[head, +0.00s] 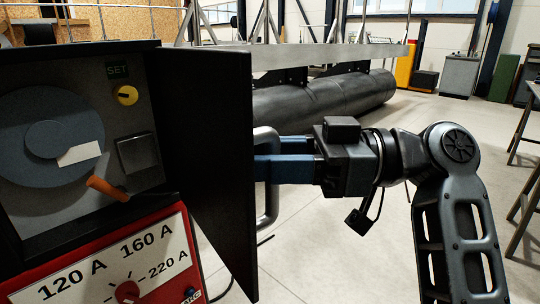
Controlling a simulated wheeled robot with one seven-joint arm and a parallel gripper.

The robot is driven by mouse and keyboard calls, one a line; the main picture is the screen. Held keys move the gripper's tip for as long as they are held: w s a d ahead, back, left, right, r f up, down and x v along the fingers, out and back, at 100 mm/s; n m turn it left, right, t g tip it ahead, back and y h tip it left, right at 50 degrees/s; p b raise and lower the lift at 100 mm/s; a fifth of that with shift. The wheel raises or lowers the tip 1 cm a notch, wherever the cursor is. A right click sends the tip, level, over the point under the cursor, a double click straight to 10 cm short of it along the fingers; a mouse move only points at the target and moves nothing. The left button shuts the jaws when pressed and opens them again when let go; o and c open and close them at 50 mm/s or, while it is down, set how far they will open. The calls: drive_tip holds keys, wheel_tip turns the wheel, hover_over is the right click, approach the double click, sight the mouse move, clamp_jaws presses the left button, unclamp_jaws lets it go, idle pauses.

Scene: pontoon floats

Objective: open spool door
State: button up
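The spool door (208,140) is a flat black panel in the head view. It stands swung out from the black spool housing (60,226), so the inside shows. A grey metal bar handle (268,205) shows at the door's right side. My gripper (262,168) reaches in from the right with its blue fingers at the handle, close to the door's outer face. The fingertips are partly hidden at the handle and door edge, so I cannot tell whether they grip the handle. Inside the housing are a blue-grey spool (52,138) and an orange lever (107,188).
A red panel (105,275) with a white amp dial sits below the housing. A yellow knob (126,95) is inside it. A large dark pontoon float (320,103) lies behind my gripper. Pale floor (440,115) is open at the back right, with table legs at the right edge.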

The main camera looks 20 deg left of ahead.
drive_tip(key=v, duration=0.7)
drive_tip(key=shift+d, duration=0.35)
drive_tip(key=shift+w, duration=0.1)
